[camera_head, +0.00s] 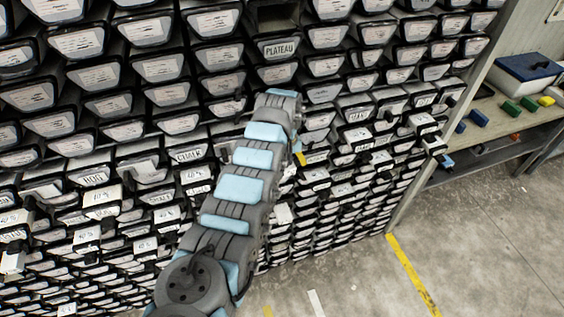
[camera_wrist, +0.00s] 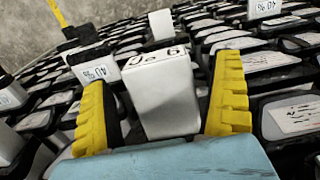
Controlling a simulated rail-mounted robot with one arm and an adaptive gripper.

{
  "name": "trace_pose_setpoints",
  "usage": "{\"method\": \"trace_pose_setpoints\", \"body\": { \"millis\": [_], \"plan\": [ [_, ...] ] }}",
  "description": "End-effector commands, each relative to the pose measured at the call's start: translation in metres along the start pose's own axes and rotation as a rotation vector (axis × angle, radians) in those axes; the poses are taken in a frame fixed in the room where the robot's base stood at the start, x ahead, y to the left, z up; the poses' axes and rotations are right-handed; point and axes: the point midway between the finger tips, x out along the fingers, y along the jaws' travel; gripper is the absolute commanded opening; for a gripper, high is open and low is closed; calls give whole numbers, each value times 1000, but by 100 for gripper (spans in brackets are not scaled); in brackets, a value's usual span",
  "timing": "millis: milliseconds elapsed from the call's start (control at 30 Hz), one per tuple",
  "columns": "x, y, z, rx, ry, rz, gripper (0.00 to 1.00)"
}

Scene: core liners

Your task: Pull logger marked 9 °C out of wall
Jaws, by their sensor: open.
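The logger marked 9 °C (camera_wrist: 165,100) is a white block with dark writing on its top edge, upside down in the wrist view. It sits between the two yellow fingers of my gripper (camera_wrist: 164,72), which is open with a finger on either side. Gaps show between the fingers and the block, so it does not look gripped. In the head view a yellow fingertip of my gripper (camera_head: 300,158) shows beside my arm, close to the wall of core liners (camera_head: 150,70). My arm hides this logger there.
Other white loggers marked 40 °C (camera_wrist: 95,67) and (camera_wrist: 264,8) stick out nearby, and another white block (camera_wrist: 161,24) stands beyond. A shelf (camera_head: 500,118) with a blue-lidded box (camera_head: 528,66) stands at right. The floor (camera_head: 490,230) at lower right is clear.

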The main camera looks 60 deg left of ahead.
Motion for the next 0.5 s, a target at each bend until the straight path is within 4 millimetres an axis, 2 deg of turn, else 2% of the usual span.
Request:
{"method": "trace_pose_setpoints", "body": {
  "millis": [100,133,367,500],
  "plan": [
    [0,0,0,0,0,0,96],
    [0,0,0,0,0,0,90],
    [0,0,0,0,0,0,24],
    [0,0,0,0,1,1,22]
  ]
}}
